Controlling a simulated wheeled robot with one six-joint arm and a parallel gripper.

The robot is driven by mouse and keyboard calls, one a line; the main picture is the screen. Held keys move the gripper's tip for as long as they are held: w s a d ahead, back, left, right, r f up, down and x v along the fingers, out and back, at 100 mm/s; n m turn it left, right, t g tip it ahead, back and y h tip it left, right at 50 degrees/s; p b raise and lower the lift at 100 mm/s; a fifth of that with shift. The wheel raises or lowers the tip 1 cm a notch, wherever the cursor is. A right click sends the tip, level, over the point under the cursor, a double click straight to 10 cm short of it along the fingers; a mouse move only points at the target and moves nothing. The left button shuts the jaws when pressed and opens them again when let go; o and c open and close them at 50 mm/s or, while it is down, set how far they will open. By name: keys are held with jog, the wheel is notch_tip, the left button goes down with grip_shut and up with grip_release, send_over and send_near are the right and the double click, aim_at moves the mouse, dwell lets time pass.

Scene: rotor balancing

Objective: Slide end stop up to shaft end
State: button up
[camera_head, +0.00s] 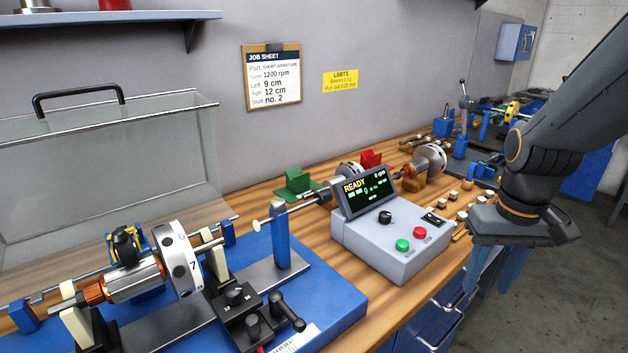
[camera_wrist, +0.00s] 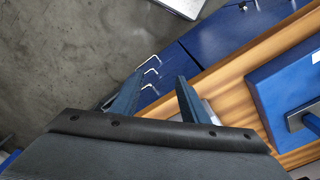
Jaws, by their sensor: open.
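The end stop (camera_head: 281,240) is a blue upright post on the right of the blue balancing base (camera_head: 335,290). A horizontal rod (camera_head: 300,205) crosses its top, with a cream tip facing left. The rotor (camera_head: 135,282), with copper windings and a white numbered disc (camera_head: 178,262), lies across cream supports to the left. Its right shaft end (camera_head: 212,241) is apart from the cream tip. My gripper (camera_head: 495,285) is open and empty, pointing down right of the control box, far from the end stop. In the wrist view its fingers (camera_wrist: 157,98) are apart with nothing between them.
The grey control box (camera_head: 390,245) with a READY screen stands between the end stop and my gripper. A raised clear guard (camera_head: 110,170) is behind the rotor. Drawer handles (camera_wrist: 150,75) show below the bench edge.

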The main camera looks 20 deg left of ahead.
jog(key=w+a+r+n, duration=0.2)
jog(key=w+a+r, duration=0.1)
jog(key=a, duration=0.3)
jog(key=w+a+r+n, duration=0.1)
jog(key=w+a+r, duration=0.25)
jog(key=a, duration=0.25)
notch_tip(320, 180, up, 11)
jog(key=n+p, duration=0.2)
jog(key=n, duration=0.4)
send_over(323, 191)
jog(key=shift+d+f, duration=0.1)
jog(key=shift+f, duration=0.05)
jog(key=shift+s+f, duration=0.1)
jog(key=shift+f, duration=0.1)
jog(key=shift+f+p, duration=0.95)
jog(key=shift+f, duration=2.6)
grip_shut()
